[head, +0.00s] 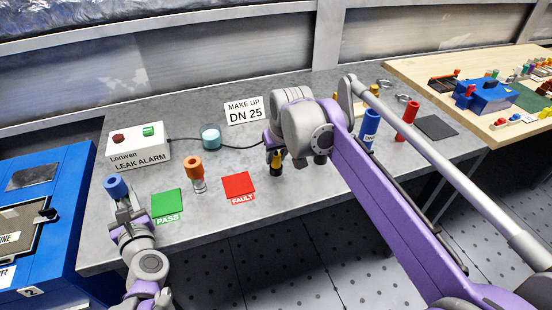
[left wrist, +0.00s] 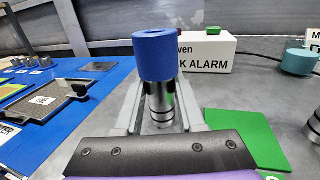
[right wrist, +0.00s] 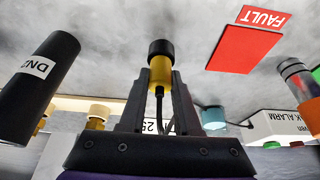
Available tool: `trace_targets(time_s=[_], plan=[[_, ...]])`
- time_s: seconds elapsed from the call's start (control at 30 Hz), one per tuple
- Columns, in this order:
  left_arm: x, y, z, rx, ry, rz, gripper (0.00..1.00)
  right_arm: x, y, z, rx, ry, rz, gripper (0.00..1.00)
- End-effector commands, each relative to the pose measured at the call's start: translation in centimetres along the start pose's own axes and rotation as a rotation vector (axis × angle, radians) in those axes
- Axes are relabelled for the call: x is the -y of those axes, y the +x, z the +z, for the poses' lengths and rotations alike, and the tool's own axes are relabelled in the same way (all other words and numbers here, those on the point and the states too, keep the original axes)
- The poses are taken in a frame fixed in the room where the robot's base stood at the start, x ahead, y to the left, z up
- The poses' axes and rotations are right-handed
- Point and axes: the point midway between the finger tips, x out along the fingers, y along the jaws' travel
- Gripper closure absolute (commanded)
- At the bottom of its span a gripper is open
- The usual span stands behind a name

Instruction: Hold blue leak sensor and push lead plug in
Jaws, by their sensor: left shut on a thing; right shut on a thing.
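The blue leak sensor (head: 116,186) has a blue cap and a metal body. My left gripper (head: 125,213) is shut on its body at the left of the bench, left of the green PASS pad. In the left wrist view the sensor (left wrist: 156,58) stands upright between the fingers, cap up. The lead plug (right wrist: 160,72) is yellow with a black end. My right gripper (right wrist: 158,95) is shut on it, with its black cable running back between the fingers. In the head view the plug (head: 275,158) is right of the FAULT pad, well apart from the sensor.
The white LEAK ALARM box (head: 138,147) stands at the back left, its lead passing a light-blue cylinder (head: 211,138). An orange-capped sensor (head: 194,167) stands between the green PASS pad (head: 167,202) and red FAULT pad (head: 238,185). Blue and red cylinders stand right of my right arm.

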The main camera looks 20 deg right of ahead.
Motion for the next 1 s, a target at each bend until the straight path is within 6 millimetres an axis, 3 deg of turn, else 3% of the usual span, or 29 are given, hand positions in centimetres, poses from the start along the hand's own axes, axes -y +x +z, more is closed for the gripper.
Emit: trace_targets(time_s=[0.5, 0.7, 0.93, 0.97, 1.0], plan=[[0.0, 0.0, 0.0, 0.0, 0.0, 0.0, 1.0, 0.0, -7.8, -3.2, 0.0, 0.0, 0.0, 1.0], [0.0, 0.0, 0.0, 0.0, 0.0, 0.0, 1.0, 0.0, -9.0, -3.8, 0.0, 0.0, 0.0, 1.0], [0.0, 0.0, 0.0, 0.0, 0.0, 0.0, 1.0, 0.0, -9.1, -3.8, 0.0, 0.0, 0.0, 1.0], [0.0, 0.0, 0.0, 0.0, 0.0, 0.0, 0.6, 0.0, -9.1, -3.8, 0.0, 0.0, 0.0, 1.0], [0.0, 0.0, 0.0, 0.0, 0.0, 0.0, 0.53, 0.0, -9.1, -3.8, 0.0, 0.0, 0.0, 1.0]])
